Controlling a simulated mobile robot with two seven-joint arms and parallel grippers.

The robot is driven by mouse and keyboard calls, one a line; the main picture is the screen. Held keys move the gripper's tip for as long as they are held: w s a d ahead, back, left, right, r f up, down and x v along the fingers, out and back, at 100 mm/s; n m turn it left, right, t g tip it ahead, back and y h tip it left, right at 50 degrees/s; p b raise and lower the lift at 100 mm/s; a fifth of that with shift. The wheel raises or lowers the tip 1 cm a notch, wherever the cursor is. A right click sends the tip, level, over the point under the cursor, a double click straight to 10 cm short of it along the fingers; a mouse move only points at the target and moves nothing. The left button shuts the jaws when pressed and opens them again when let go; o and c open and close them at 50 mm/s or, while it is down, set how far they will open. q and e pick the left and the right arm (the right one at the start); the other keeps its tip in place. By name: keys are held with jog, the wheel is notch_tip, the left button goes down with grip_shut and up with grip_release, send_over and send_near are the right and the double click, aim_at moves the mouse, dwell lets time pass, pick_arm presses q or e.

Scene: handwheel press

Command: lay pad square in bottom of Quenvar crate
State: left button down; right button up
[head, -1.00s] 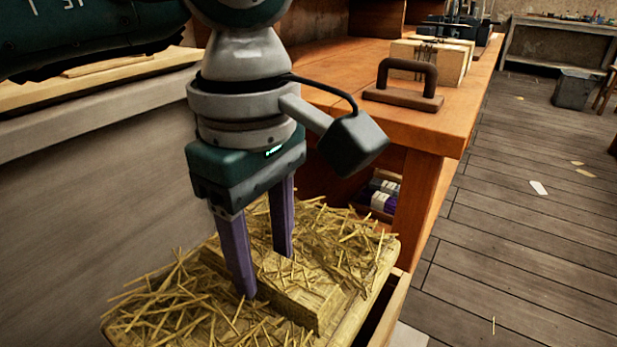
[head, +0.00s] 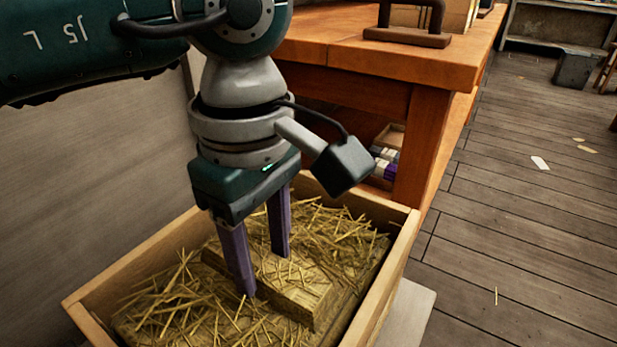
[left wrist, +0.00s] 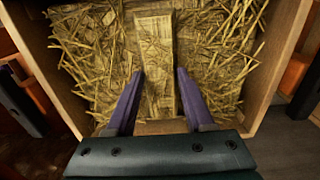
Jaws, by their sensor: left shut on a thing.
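The pad (head: 341,243) is a thick straw-covered slab with a raised block-like ridge across its middle. It lies down inside the wooden crate (head: 401,255), below the rim, and looks roughly in line with the walls. My left gripper (head: 264,270) points down and is shut on the ridge, with one purple finger on each side. In the left wrist view the pad (left wrist: 208,45) fills most of the space between the crate's walls (left wrist: 279,62), and the ridge runs up from between the fingers. The pad's underside and the crate's bottom are hidden. My right gripper is not in view.
An orange wooden bench (head: 400,62) stands behind the crate, with a dark handled block (head: 408,38) on top and purple and grey items on its shelf. A plain wall is at left. Plank floor (head: 520,220) lies open at right.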

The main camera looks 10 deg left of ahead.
pick_arm(q)
notch_tip(320, 180, down, 9)
jog(key=b, duration=0.6)
jog(key=shift+r, duration=0.1)
jog(key=shift+f+b, duration=0.95)
jog(key=shift+b, duration=0.15)
jog(key=shift+f, duration=0.15)
jog(key=shift+c, duration=1)
grip_release()
notch_tip(320, 180, up, 9)
jog(key=p, duration=0.3)
jog(key=shift+p, duration=0.3)
jog(key=shift+r, duration=0.5)
